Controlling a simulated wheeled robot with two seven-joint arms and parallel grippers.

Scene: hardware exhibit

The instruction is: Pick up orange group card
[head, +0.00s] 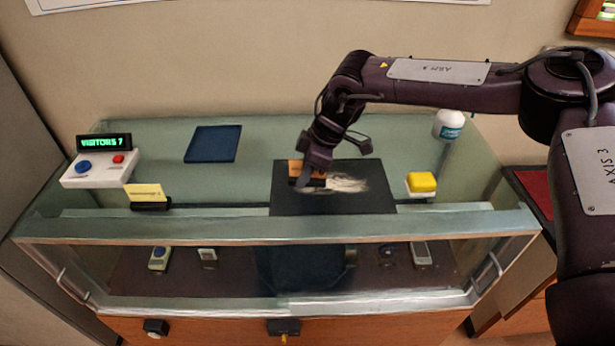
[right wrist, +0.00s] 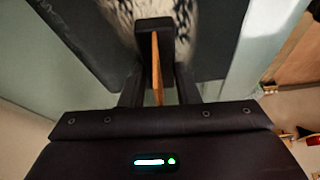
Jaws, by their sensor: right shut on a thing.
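The orange card (head: 295,168) shows as a small orange patch at my right gripper (head: 314,168), over the dark mat on the glass counter. My right gripper is shut on the card. In the right wrist view the card (right wrist: 156,68) stands edge-on as a thin orange strip between the dark fingers (right wrist: 157,85). A dark block (right wrist: 154,38) is at the far end of the strip. The fingers hide part of the card, and I cannot tell whether it touches the mat. My left gripper is not in view.
The dark mat (head: 300,207) carries a blurred pale patch (head: 345,184). A yellow card stand (head: 146,192), a button box (head: 95,170) and a blue pad (head: 213,144) are left. A yellow-topped block (head: 421,183) and a white bottle (head: 449,124) are right.

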